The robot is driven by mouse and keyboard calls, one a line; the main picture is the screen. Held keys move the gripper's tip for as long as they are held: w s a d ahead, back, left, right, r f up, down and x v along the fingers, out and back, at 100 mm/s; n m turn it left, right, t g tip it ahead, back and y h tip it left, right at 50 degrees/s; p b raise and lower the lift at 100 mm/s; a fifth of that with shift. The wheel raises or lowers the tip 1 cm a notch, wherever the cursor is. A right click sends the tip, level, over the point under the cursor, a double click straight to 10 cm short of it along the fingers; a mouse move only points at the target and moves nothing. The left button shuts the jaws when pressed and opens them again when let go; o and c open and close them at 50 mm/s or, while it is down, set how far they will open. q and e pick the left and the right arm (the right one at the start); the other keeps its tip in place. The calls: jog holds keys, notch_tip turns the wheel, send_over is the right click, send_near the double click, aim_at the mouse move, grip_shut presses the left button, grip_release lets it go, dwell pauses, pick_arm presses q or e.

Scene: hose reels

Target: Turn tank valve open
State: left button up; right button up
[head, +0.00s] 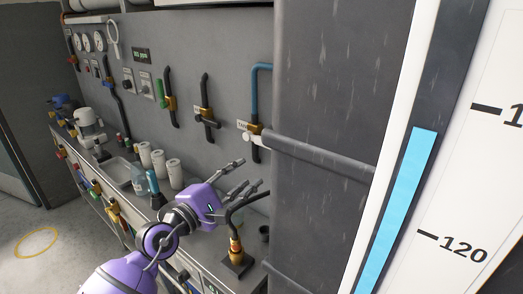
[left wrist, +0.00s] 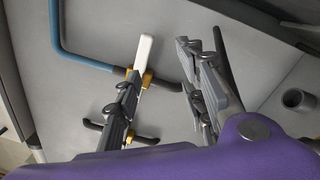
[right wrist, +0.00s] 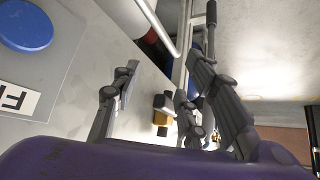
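The tank valve has a gold body (head: 254,130) with a white lever handle (head: 251,138) and sits under a blue pipe (head: 256,85) on the grey wall. Its label is only partly legible. My left gripper (head: 252,171) is open, below the valve. In the left wrist view, the white handle (left wrist: 145,50) and gold body (left wrist: 147,78) appear just beyond the tip of the left finger of my left gripper (left wrist: 158,58). I cannot tell whether they touch. My right gripper shows only in the right wrist view (right wrist: 162,60), open and empty.
A thick dark grey column (head: 315,120) with a pipe stands right of the valve. A large white gauge (head: 470,150) with a blue bar fills the right side. Other valves (head: 204,112) line the wall.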

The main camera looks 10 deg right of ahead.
aim_at(262, 145)
pick_arm(q)
jog(key=w+d+r+m, duration=0.3)
jog(key=w+d+m, duration=0.2)
jog(key=w+d, duration=0.2)
jog(key=shift+w+d+r+m+g+y, duration=0.3)
jog(key=shift+w+d+m, duration=0.1)
jog(key=shift+w, duration=0.1)
jog(key=shift+a, duration=0.1)
grip_shut()
